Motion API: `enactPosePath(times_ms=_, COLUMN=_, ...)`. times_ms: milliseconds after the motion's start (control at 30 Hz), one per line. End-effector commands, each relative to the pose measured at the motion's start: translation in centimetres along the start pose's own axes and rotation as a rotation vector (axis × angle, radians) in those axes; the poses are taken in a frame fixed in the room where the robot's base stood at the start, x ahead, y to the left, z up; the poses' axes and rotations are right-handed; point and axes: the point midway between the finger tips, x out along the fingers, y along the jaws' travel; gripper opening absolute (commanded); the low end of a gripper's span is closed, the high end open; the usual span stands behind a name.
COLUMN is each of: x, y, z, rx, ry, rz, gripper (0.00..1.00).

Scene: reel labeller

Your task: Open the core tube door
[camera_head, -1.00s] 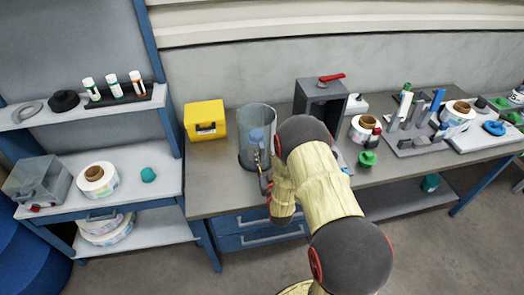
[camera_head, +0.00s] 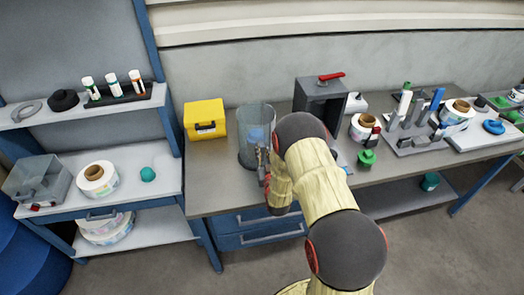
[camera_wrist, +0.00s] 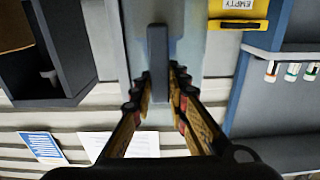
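The core tube (camera_head: 256,122) is a clear upright cylinder with something blue inside. It stands on the bench left of my arm. In the wrist view, a grey upright bar, the door handle (camera_wrist: 157,50), stands in front of the pale clear tube wall (camera_wrist: 190,62). My gripper (camera_wrist: 159,74) has one finger on each side of the bar, and the fingertips look close against it. In the head view my gripper (camera_head: 263,163) is at the tube's front right side, partly hidden by my arm. I see no clear opening in the tube.
A yellow box (camera_head: 205,119) stands left of the tube. A dark open-fronted housing with a red lever (camera_head: 320,100) stands close behind my arm. Reels and tools fill the bench's right side. A blue shelf unit (camera_head: 150,195) stands at the left.

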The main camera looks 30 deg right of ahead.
Motion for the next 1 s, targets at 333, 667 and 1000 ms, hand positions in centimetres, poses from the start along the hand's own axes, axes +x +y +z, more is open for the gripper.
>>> enactPosePath(times_ms=333, x=0.00, y=-0.01, z=-0.01, rx=0.000, ry=0.000, rz=0.000, gripper=0.00)
enactPosePath(times_ms=667, x=0.00, y=-0.01, z=-0.02, rx=0.000, ry=0.000, rz=0.000, gripper=0.00)
enactPosePath(times_ms=1000, x=-0.06, y=-0.84, z=0.01, rx=0.000, ry=0.001, rz=0.005, gripper=0.00)
